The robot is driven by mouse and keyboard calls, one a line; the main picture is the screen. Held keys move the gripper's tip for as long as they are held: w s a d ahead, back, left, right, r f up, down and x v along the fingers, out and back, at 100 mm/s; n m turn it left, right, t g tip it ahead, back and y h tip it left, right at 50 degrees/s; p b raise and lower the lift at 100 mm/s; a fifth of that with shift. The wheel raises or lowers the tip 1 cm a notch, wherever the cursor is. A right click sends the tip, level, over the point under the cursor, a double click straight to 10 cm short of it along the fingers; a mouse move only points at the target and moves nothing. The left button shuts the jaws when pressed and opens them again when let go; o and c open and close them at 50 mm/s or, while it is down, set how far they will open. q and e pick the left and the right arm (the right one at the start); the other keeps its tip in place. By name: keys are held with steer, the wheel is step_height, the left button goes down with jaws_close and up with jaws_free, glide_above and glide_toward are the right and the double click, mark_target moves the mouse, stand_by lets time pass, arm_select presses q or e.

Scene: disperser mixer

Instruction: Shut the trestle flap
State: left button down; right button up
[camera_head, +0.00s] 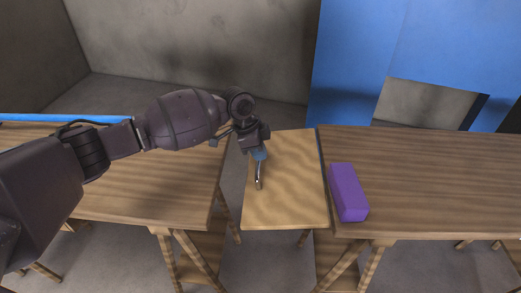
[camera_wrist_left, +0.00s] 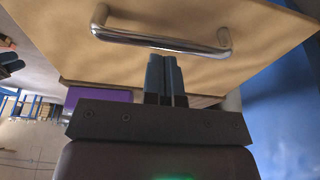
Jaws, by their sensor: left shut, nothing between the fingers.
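The trestle flap (camera_head: 295,185) is a light wood panel in the gap between two darker trestle tables, with its right edge along the right table. Its exact tilt is hard to tell. A metal bar handle (camera_head: 258,180) is fixed to it near its left side. In the left wrist view the flap (camera_wrist_left: 190,80) fills the upper part, and the handle (camera_wrist_left: 160,40) lies just beyond my fingertips. My left gripper (camera_head: 260,155) is over the flap's left part, by the handle's far end. Its fingers (camera_wrist_left: 164,60) are shut and empty. My right gripper is not in view.
A purple block (camera_head: 347,192) lies on the right table (camera_head: 440,180), close to the flap. The left table (camera_head: 150,190) is bare where visible, beneath my left arm. A blue wall panel (camera_head: 350,60) stands behind on the right. Open floor shows beyond the flap.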

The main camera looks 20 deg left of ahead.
arm_select(q)
steer(key=shift+f, duration=0.1)
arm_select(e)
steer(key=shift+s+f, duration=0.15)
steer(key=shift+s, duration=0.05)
arm_select(q)
steer(key=shift+h, duration=0.8)
steer(key=f, duration=0.1)
steer(key=f+b, duration=0.1)
steer(key=f, duration=0.1)
steer(key=a+f, duration=0.1)
steer(key=shift+s+f, duration=0.25)
steer(key=shift+f, duration=0.3)
steer(key=shift+w, duration=0.1)
steer(key=shift+r, duration=0.1)
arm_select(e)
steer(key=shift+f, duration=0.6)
